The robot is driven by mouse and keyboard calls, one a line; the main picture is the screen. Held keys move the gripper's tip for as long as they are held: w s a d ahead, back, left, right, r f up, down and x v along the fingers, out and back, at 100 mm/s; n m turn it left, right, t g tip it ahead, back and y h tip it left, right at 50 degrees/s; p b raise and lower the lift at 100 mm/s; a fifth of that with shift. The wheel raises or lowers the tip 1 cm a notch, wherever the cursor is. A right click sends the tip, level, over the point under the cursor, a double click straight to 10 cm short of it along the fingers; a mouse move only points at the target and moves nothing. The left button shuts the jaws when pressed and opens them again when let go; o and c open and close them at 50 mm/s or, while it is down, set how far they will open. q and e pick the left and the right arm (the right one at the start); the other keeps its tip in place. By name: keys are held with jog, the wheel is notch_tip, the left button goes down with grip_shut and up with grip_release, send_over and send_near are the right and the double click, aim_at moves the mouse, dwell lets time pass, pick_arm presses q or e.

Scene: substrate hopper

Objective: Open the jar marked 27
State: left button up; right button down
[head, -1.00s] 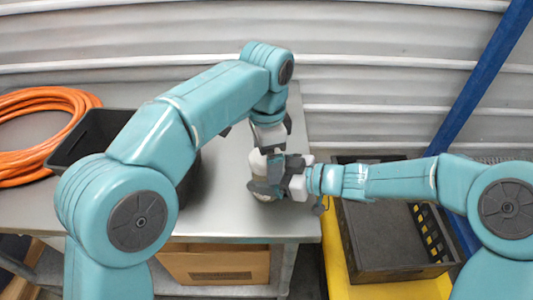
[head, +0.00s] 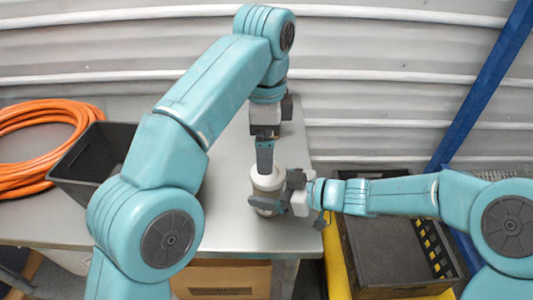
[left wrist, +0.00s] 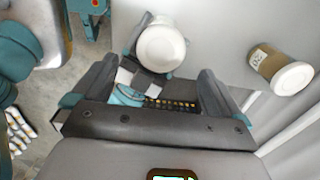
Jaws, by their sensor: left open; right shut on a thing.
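A jar with a white lid (head: 268,180) stands upright near the table's right front corner. My right gripper (head: 284,200) is shut on its body from the right. My left gripper (head: 265,160) points down just above and behind the lid. In the left wrist view its two fingers (left wrist: 152,78) are apart and empty, and the white lid (left wrist: 162,48) lies beyond them. A second jar (left wrist: 280,68) with a white lid and a brown label shows to the right there.
A black bin (head: 92,165) and a coiled orange hose (head: 40,125) are on the left of the table (head: 225,215). A dark crate (head: 385,245) on a yellow base stands right of the table. A cardboard box (head: 222,280) is below the table.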

pick_arm(q)
jog(key=shift+w+d+f, duration=0.1)
jog(key=shift+d+f, duration=0.15)
jog(key=shift+d, duration=0.05)
jog(key=shift+f, duration=0.35)
notch_tip(320, 180, down, 7)
jog(key=c, duration=1)
jog(key=shift+n, duration=1.7)
jog(key=shift+c, duration=0.3)
